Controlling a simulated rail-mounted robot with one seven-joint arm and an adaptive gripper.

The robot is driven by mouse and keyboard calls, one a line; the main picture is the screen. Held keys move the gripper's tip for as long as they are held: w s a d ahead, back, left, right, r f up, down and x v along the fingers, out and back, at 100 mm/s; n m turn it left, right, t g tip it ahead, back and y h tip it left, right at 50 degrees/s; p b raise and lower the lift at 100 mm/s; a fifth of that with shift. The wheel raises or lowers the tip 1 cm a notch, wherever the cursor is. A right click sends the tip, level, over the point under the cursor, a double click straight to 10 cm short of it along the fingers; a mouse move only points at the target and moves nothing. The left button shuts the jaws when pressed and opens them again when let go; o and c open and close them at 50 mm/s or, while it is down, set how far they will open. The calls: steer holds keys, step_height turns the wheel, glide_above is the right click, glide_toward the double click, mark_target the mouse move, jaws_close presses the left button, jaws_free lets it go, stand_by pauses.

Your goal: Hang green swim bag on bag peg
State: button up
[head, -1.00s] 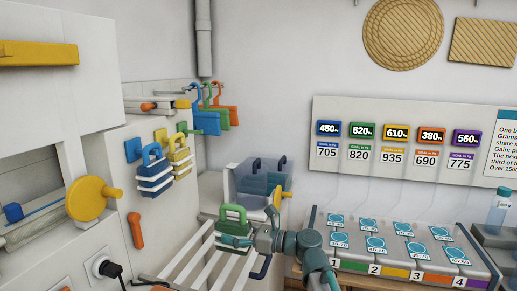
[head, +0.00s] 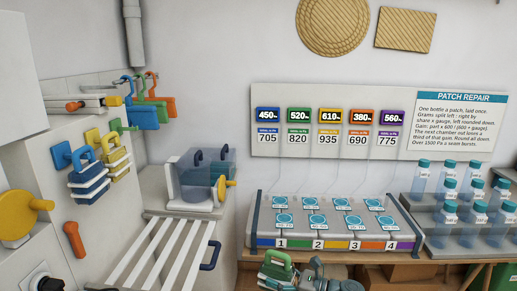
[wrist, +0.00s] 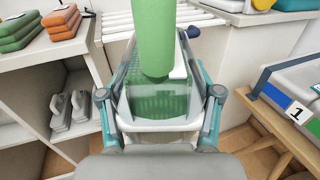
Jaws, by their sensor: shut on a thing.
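The green swim bag (head: 275,272) is in my gripper (head: 300,284) at the bottom edge of the head view, right of the slatted rack. In the wrist view its thick green handle (wrist: 153,40) and pale green body (wrist: 157,104) fill the space between my gripper's fingers (wrist: 158,98). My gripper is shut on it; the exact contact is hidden. On the left wall a green peg (head: 122,126) has no bag on it. A blue striped bag (head: 88,184) hangs at the blue peg (head: 63,154), and a yellow striped bag (head: 115,163) hangs at a yellow peg (head: 94,136).
The white slatted rack (head: 160,250) lies below the pegs, beside a clear box (head: 200,178) with a yellow knob. Blue, green and orange items (head: 150,112) hang behind the pegs. A numbered tray bench (head: 330,243) and bottle shelves (head: 455,235) stand right.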

steer(key=s+d+f+m+t+h+p, duration=0.1)
steer(key=d+f+m+t, duration=0.1)
steer(key=d, duration=0.9)
steer(key=shift+d+f+t+h, duration=0.25)
steer(key=shift+f+t+h, duration=0.15)
steer(key=shift+f+t, duration=0.3)
steer(key=w+a+r+n+g+y+b, duration=0.1)
steer(key=a+r+n+g, duration=0.1)
steer(key=a, duration=0.9)
steer(key=w+a+r+n+g+y+b, duration=0.1)
steer(key=a+r+g, duration=0.3)
steer(key=a, duration=0.8)
steer(key=shift+r+n+g+y+b, duration=0.35)
steer(key=shift+r+n+b, duration=0.25)
steer(key=shift+r, duration=0.3)
steer(key=w+a+r+g, duration=0.1)
steer(key=a+r, duration=0.4)
steer(key=a, duration=0.3)
steer(key=w+a+r+n+g+b, duration=0.1)
steer(key=a+r, duration=0.4)
steer(key=a, duration=0.4)
steer(key=shift+r+n+b, duration=0.25)
steer(key=shift+n+b, duration=0.05)
steer(key=shift+g+y, duration=0.25)
